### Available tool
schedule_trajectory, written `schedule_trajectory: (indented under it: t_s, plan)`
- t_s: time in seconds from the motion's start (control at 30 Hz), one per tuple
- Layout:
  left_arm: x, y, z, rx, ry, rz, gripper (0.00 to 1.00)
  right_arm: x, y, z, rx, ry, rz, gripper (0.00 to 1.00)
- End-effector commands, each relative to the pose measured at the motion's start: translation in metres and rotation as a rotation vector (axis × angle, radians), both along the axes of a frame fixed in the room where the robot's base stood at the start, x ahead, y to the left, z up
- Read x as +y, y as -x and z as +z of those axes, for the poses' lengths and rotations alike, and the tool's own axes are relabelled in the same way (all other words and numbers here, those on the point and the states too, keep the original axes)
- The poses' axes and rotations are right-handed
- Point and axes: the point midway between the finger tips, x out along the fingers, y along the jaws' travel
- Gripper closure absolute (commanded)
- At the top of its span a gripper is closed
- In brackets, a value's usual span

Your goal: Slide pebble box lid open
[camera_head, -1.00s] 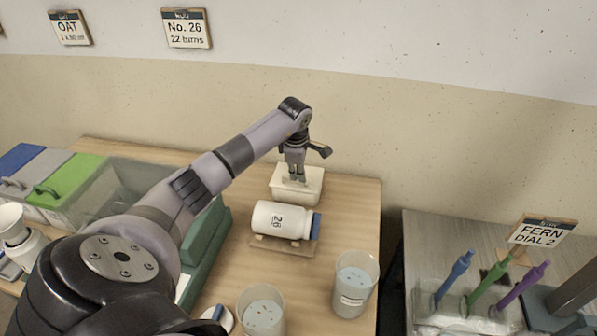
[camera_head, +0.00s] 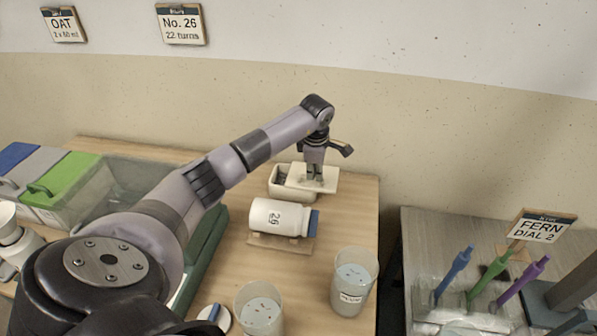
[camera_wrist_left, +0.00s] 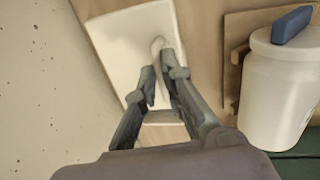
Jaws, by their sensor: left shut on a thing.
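The pebble box (camera_head: 292,190) is a small cream box at the back of the wooden table. Its cream lid (camera_head: 327,176) is shifted to the right, so the left part of the box is uncovered and dark contents show inside. My left gripper (camera_head: 317,180) points down over the lid. In the left wrist view its two fingers (camera_wrist_left: 158,85) close on a small pale knob on the lid (camera_wrist_left: 115,45). My right gripper is not in view.
A white jar marked 26 (camera_head: 278,217) lies on a wooden cradle just in front of the box. Two clear beakers (camera_head: 354,290) stand nearer the front. A green-lidded bin (camera_head: 70,182) is at left. The table ends to the right of the lid.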

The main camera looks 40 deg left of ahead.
Motion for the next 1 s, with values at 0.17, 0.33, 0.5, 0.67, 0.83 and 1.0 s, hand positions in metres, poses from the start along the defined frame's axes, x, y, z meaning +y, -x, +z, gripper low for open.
schedule_trajectory:
  t_s: [0.17,0.33,0.5,0.67,0.83,1.0]
  plan:
    - [-0.036,-0.021,-0.001,-0.005,0.002,-0.001,1.0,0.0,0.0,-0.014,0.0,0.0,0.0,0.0]
    - [-0.046,-0.026,0.0,-0.003,0.0,0.002,1.0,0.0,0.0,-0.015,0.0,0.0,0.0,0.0]
    - [-0.046,-0.026,0.001,-0.003,0.0,0.002,1.0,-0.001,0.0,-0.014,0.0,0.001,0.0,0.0]
    - [-0.045,-0.026,0.001,-0.003,0.0,0.002,0.86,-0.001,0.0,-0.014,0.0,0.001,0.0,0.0]
    - [-0.045,-0.025,0.001,-0.002,0.0,0.001,0.75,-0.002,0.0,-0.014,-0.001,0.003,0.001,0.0]
    - [-0.045,-0.025,0.0,-0.002,0.0,0.001,0.7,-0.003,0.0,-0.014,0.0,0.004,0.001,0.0]
